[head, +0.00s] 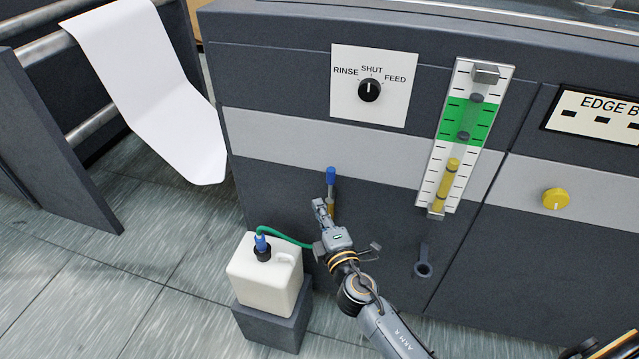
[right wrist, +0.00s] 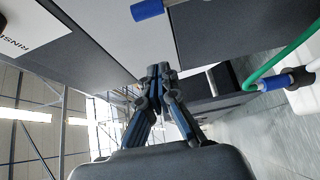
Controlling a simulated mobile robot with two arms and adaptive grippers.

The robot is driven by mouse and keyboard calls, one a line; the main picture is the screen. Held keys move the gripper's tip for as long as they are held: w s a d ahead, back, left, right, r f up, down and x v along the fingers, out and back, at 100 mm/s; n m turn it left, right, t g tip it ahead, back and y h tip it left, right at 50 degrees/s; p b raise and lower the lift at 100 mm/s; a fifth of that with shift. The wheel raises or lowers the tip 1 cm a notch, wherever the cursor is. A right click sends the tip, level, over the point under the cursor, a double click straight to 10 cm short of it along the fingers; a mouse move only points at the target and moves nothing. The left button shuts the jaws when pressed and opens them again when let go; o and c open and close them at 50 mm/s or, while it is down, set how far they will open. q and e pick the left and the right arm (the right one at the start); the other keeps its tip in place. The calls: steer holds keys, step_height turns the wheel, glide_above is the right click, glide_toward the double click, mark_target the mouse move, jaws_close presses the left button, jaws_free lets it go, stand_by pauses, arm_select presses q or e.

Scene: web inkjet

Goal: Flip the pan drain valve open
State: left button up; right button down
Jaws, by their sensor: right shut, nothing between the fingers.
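The pan drain valve shows in the head view as a lever with a blue grip (head: 331,176) standing upright on the dark lower front panel. A brass part (head: 331,209) is partly visible below it, beside my gripper. In the right wrist view the blue grip (right wrist: 147,9) is at the top edge, apart from the fingertips. My right gripper (head: 320,207) is just below and left of the blue grip in the head view. Its fingers are together and empty in the right wrist view (right wrist: 157,76). Contact with the valve's lower part cannot be told. My left gripper is not in view.
A white jug (head: 262,278) with a green hose (head: 285,237) stands on a dark block (head: 277,322) left of my right arm. A selector knob (head: 369,90) points to SHUT. A sight gauge (head: 452,187) and a dark ring-ended lever (head: 423,262) are to the right.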

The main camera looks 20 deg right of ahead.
mark_target(332, 184)
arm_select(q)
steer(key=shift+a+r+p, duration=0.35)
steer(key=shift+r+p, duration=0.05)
arm_select(e)
steer(key=w+d, duration=0.3)
steer(key=w, duration=0.5)
steer(key=shift+w+d, duration=0.35)
steer(key=shift+f, duration=0.1)
